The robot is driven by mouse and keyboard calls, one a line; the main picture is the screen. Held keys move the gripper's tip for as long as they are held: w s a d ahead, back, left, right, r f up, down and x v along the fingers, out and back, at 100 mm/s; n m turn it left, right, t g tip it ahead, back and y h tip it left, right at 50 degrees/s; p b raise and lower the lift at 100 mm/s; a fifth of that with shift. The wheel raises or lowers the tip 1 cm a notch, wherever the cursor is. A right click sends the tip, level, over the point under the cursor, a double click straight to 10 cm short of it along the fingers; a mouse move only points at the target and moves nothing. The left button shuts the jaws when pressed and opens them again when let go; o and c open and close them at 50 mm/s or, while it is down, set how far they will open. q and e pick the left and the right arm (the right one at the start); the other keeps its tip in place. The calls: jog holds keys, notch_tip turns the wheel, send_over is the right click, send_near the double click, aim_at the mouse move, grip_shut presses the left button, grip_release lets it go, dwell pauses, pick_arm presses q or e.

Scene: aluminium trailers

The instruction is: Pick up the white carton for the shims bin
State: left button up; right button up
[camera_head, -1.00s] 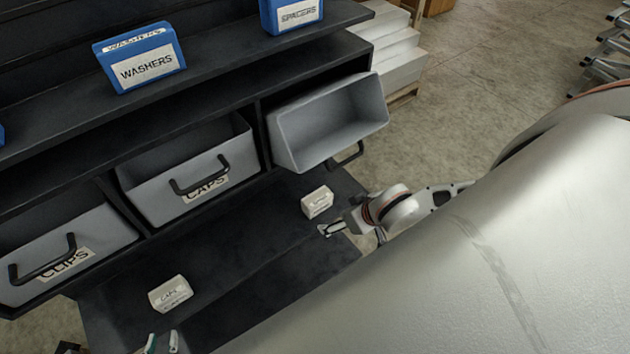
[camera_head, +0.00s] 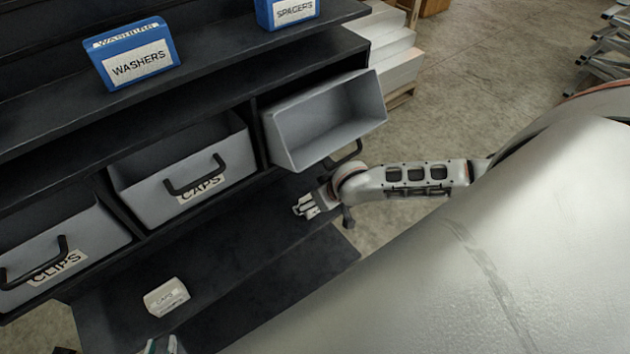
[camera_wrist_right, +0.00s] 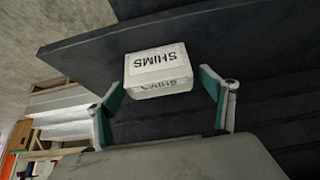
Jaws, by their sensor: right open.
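A white carton marked SHIMS (camera_wrist_right: 158,65) lies on the dark shelf surface in the right wrist view. My right gripper (camera_wrist_right: 161,77) is open, with a teal-padded finger on either side of the carton and gaps between. In the head view my right gripper (camera_head: 306,207) is over the carton's place and mostly hides it. The tips of my left gripper (camera_head: 161,346) just show at the bottom edge; their opening is unclear. A second white carton, marked CAPS (camera_head: 166,297), sits on the dark surface at the lower left.
Grey pull-out bins stand behind: CLIPS (camera_head: 90,235), CAPS (camera_head: 140,205), and a tilted bin at the right (camera_head: 285,140) whose label is not visible. Blue WASHERS (camera_head: 110,45) and SPACERS (camera_head: 268,15) boxes sit on the shelf above. The dark surface between the cartons is clear.

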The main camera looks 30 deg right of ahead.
jog(key=shift+w+f, duration=0.15)
jog(key=shift+f, duration=0.05)
jog(key=c, duration=1.2)
jog(key=shift+c, duration=0.2)
jog(key=shift+r, duration=0.1)
